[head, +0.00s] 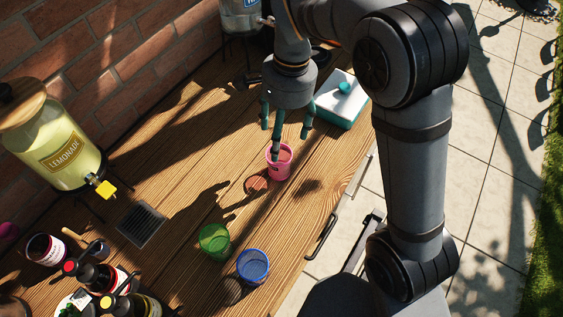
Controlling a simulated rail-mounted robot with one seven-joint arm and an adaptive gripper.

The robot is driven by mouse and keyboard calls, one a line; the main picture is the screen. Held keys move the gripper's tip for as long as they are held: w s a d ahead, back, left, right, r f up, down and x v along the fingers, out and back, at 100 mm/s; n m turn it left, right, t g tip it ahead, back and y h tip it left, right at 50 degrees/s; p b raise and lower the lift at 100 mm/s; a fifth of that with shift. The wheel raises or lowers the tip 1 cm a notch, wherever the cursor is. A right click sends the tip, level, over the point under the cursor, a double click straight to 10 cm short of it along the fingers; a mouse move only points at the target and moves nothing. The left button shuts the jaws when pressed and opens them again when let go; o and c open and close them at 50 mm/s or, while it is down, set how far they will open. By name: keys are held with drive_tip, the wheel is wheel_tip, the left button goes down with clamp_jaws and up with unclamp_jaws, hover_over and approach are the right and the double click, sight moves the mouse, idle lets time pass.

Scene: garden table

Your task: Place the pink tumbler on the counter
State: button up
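The pink tumbler (283,173) is upright on the wooden counter (185,185), near its front edge, with its shadow beside its base. My gripper (284,134) is above it, pointing down, its dark and teal fingers spread apart. One finger overlaps the tumbler's rim in the picture; I cannot tell whether it touches or reaches inside. The other fingers stand clear of the tumbler.
A green tumbler (215,241) and a blue tumbler (253,267) stand toward the lower middle. A lemonade dispenser (62,150), drip tray (141,225) and several bottles (97,276) are at left. Mid-counter is clear.

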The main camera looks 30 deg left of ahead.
wheel_tip(320, 180, down, 3)
drive_tip(key=p, duration=0.2)
hover_over(279, 163)
drive_tip(key=s+d, duration=0.1)
drive_tip(key=s, duration=0.1)
drive_tip(key=shift+f, duration=2.8)
drive_tip(key=shift+w, duration=0.1)
drive_tip(key=c, duration=0.3)
drive_tip(key=c, duration=1.1)
drive_tip(key=shift+o, duration=0.2)
drive_tip(key=shift+r, duration=0.15)
